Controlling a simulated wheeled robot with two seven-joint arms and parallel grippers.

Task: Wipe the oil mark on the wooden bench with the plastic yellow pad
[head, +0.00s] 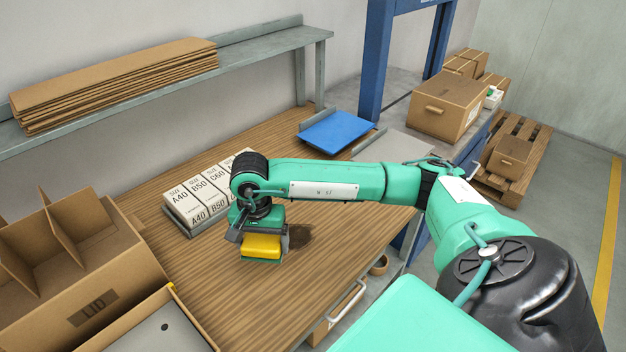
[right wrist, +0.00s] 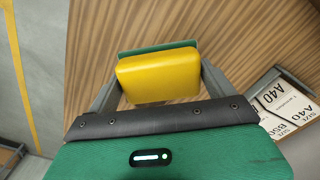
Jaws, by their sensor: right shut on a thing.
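The yellow pad (head: 261,248), a yellow block with a green underside, is held between the fingers of my right gripper (head: 262,241). In the right wrist view the pad (right wrist: 158,75) sits between both fingers of the gripper (right wrist: 160,82). My right gripper is shut on it, low over the wooden bench (head: 220,290); I cannot tell whether the pad touches the wood. A dark oil mark (head: 301,235) shows on the bench just right of the gripper, partly hidden behind it. My left gripper is not in view.
White labelled boxes (head: 186,205) stand in a tray behind and left of the gripper. A divided cardboard box (head: 75,275) is at the left. A blue tray (head: 335,131) lies at the back. The front middle of the bench is clear.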

